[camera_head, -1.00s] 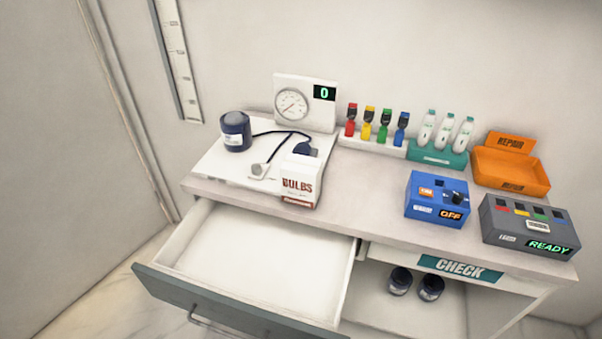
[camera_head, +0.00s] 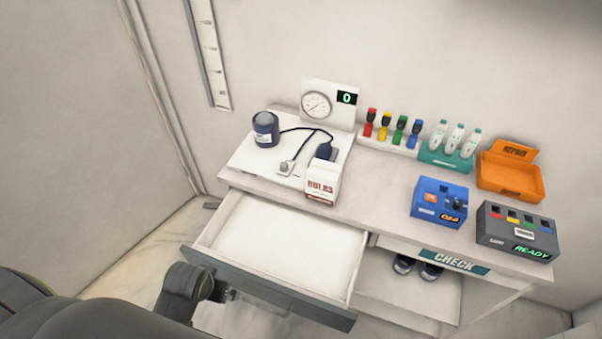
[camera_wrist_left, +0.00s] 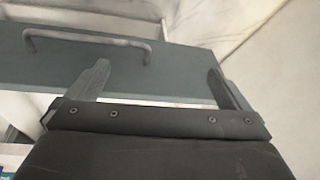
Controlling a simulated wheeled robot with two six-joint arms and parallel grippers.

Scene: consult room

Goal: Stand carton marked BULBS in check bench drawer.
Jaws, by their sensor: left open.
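The white carton marked BULBS (camera_head: 323,183) stands upright on the front edge of the check bench top (camera_head: 400,209), beside the white board. The check bench drawer (camera_head: 285,247) is pulled open and looks empty inside. Its grey front (camera_head: 262,285) also shows in the left wrist view (camera_wrist_left: 170,65), with its bar handle (camera_wrist_left: 88,38). My left gripper (camera_wrist_left: 160,80) is open and empty, with its two fingers apart near the drawer front. In the head view my left arm is at the lower left, and its fingers are mostly hidden. My right gripper is out of view.
On the bench stand a dial gauge (camera_head: 318,107), a dark cuff (camera_head: 265,129), coloured bottles, a blue box (camera_head: 438,201), a grey READY box (camera_head: 517,233) and an orange repair tray (camera_head: 510,175). An open shelf is below the CHECK label (camera_head: 454,261).

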